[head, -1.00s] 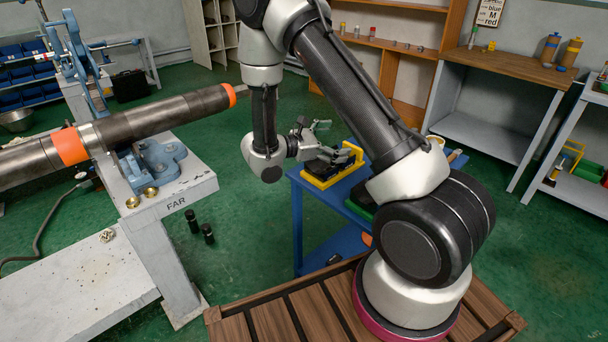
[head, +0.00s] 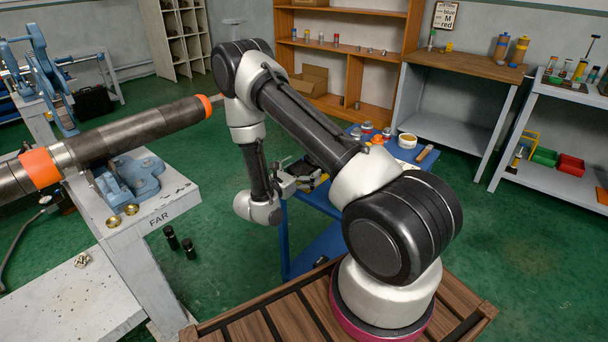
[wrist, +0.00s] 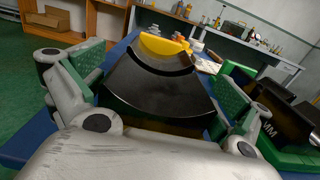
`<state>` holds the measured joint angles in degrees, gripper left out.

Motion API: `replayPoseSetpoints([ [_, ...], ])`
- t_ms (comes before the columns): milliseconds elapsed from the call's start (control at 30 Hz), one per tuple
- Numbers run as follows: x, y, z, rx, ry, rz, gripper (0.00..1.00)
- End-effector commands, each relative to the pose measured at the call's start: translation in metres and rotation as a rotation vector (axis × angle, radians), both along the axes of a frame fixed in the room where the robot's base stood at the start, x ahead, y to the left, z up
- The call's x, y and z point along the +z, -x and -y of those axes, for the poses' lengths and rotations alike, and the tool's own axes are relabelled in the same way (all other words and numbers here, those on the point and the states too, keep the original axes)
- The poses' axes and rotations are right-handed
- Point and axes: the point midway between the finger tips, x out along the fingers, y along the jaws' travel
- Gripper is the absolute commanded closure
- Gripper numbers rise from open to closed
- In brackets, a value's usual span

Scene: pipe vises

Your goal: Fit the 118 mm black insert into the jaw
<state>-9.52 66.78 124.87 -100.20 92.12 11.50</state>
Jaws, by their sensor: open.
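A black curved insert (wrist: 160,95) lies between the fingers of my gripper (wrist: 160,72) in the wrist view. The green-padded fingers stand apart on either side, with a gap at the left pad; I cannot tell whether the right pad touches. No size mark shows on this insert. A yellow holder (wrist: 160,44) shows behind it. My gripper (head: 290,180) is low over the near-left end of the blue table (head: 325,199) in the head view, where the arm hides most of the holder. A blue vise (head: 128,184) stands on the grey bench marked FAR; its jaw detail is unclear.
A green holder (wrist: 290,158) with another dark insert, partly marked MM, is close right of my gripper. A long dark pipe (head: 130,133) with orange bands passes above the FAR bench (head: 182,196). Cups and small items stand farther along the blue table.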

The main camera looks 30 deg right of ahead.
Motion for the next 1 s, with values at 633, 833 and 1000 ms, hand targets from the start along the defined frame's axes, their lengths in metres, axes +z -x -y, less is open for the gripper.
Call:
replayPoseSetpoints([
  [633,0.0,-0.001,0.003,0.001,0.0,0.0,0.43],
  [833,0.003,-0.001,0.003,0.0,0.0,0.0,0.43],
  [1000,0.022,-0.002,0.003,0.0,-0.001,0.002,0.43],
])
